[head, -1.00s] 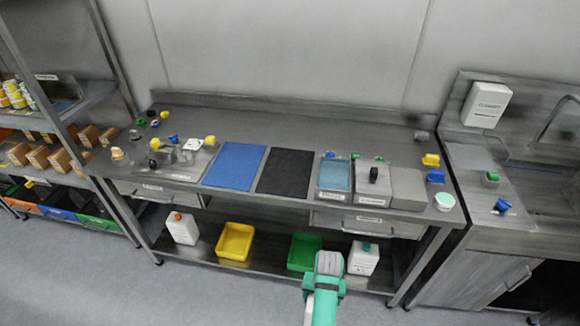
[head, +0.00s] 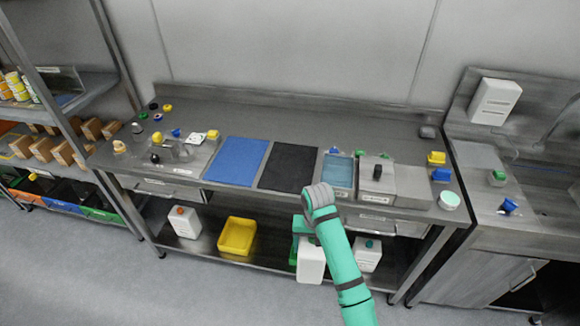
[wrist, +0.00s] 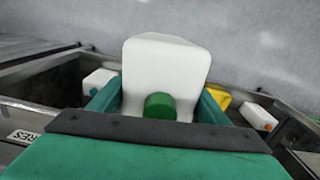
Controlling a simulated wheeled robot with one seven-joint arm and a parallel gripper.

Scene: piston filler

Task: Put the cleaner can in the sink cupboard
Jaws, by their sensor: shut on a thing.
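My gripper (wrist: 158,104) is shut on a white can (wrist: 165,65) with a green cap, one finger on each side of it. In the head view the held can (head: 311,263) hangs upright in front of the bench's lower shelf; my arm partly covers it and its label is not readable. The sink cupboard (head: 470,275) is under the sink unit at the far right. A dark opening (head: 527,285) shows beside its handle, and its inside cannot be made out.
A white can with an orange cap (head: 184,222), a yellow tray (head: 237,236) and a white can with a teal cap (head: 368,254) stand on the lower shelf. A green tray is mostly hidden behind my gripper. The front floor is clear.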

